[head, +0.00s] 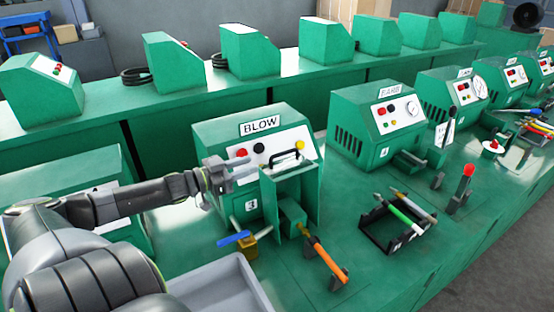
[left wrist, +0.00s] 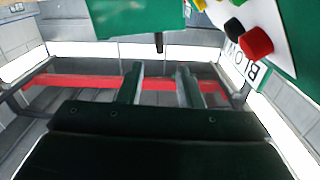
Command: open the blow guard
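The machine labelled BLOW (head: 225,132) stands in the middle of the head view. Its green guard (head: 303,188) stands at the front right of the machine, with a black bar handle (head: 287,158) at its upper edge. My left gripper (head: 248,167) is left of the handle, in front of the machine's panel, with its fingers pointing right. The fingers are apart with nothing visible between them. The left wrist view (left wrist: 161,84) also shows them apart. A green panel and a dark bar (left wrist: 159,43) show beyond the fingertips there. My right gripper is not in view.
An orange-handled lever (head: 326,258) and a blue-handled part (head: 234,238) stand in front of the machine. A grey tray (head: 225,290) is at the front. A black rack (head: 385,238) with pens and a red-knobbed lever (head: 468,171) stand to the right.

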